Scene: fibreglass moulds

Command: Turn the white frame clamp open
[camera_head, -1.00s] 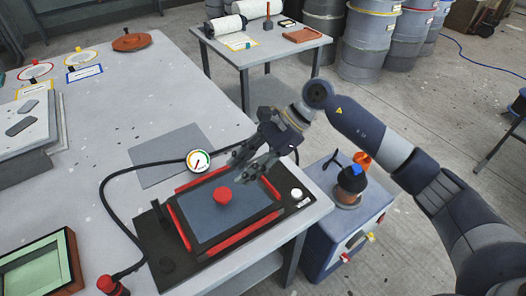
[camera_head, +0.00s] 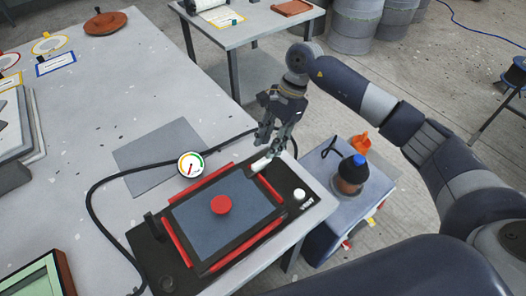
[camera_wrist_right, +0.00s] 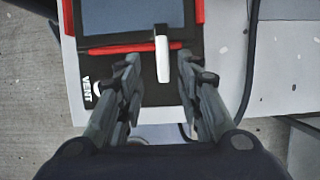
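The white frame clamp (camera_head: 262,163) is a small white lever at the far right edge of the red-edged black frame (camera_head: 220,213). In the right wrist view the clamp (camera_wrist_right: 162,58) lies across the red strip, its long axis running roughly up and down the picture. My right gripper (camera_head: 267,141) is open and empty, close to the clamp. In the wrist view its two fingers (camera_wrist_right: 158,66) lie on either side of the clamp, with gaps on both sides. I cannot tell whether the fingertips are down at its height. My left gripper is not in view.
A white knob (camera_head: 299,194) labelled VENT is at the right corner. A gauge (camera_head: 191,164) and black hose lie beside the frame. A blue cart (camera_head: 372,195) with a blue-capped jar stands to the right.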

